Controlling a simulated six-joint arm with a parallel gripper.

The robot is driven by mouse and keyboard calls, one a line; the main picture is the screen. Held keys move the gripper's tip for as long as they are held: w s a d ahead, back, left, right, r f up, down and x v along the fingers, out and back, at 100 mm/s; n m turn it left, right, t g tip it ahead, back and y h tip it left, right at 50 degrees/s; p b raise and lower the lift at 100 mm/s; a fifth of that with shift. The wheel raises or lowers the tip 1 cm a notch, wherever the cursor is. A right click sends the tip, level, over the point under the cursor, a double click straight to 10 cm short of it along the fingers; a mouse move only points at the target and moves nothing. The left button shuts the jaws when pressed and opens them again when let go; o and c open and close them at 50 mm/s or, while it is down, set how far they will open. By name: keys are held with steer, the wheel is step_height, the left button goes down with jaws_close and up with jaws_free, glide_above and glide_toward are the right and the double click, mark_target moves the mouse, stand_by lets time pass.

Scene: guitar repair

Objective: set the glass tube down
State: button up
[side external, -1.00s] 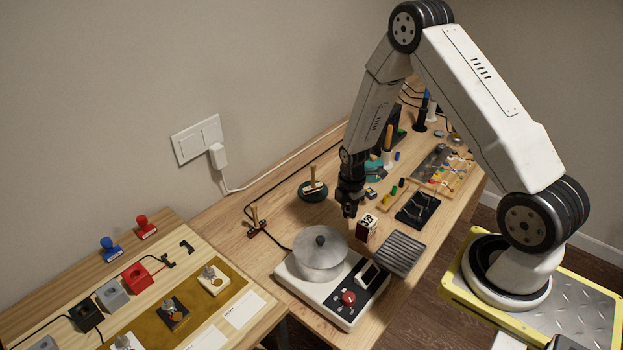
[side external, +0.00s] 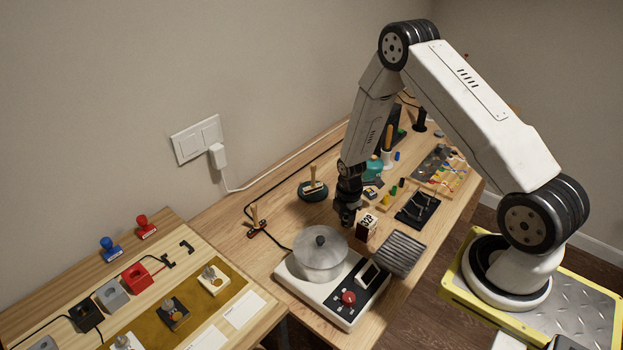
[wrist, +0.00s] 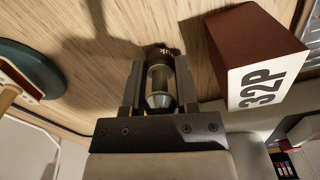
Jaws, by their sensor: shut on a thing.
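The glass tube (wrist: 160,80) is between the two fingers of my gripper (wrist: 161,72) in the wrist view. It has a clear middle, a silvery cone-shaped end toward the palm and a ridged brass-coloured end pointing away. My gripper (side external: 347,217) is shut on it, above the wooden bench (side external: 290,232), in the side view. The tube is too small and dark to make out there. I cannot tell whether its far end touches the wood.
A dark red block marked 32P (side external: 366,227) stands close to the right of my gripper. A hot plate with a metal pot (side external: 320,258) is in front. A ribbed grey block (side external: 400,253) lies to the right. A round dark green stand (side external: 313,191) is to the left.

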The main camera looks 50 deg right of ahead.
steer(key=o, duration=0.9)
steer(key=shift+o, duration=0.2)
steer(key=shift+r, duration=0.15)
steer(key=shift+r, duration=6.05)
steer(key=shift+s+a+r+m, duration=0.1)
steer(key=shift+a+r+m, duration=0.2)
steer(key=shift+a+r, duration=0.1)
steer(key=s+a+r+m+t, duration=0.2)
steer(key=s+a+r+m, duration=0.8)
steer(key=m, duration=0.4)
steer(key=shift+a+r+t, duration=0.3)
steer(key=shift+a+r, duration=0.2)
steer(key=shift+a, duration=0.9)
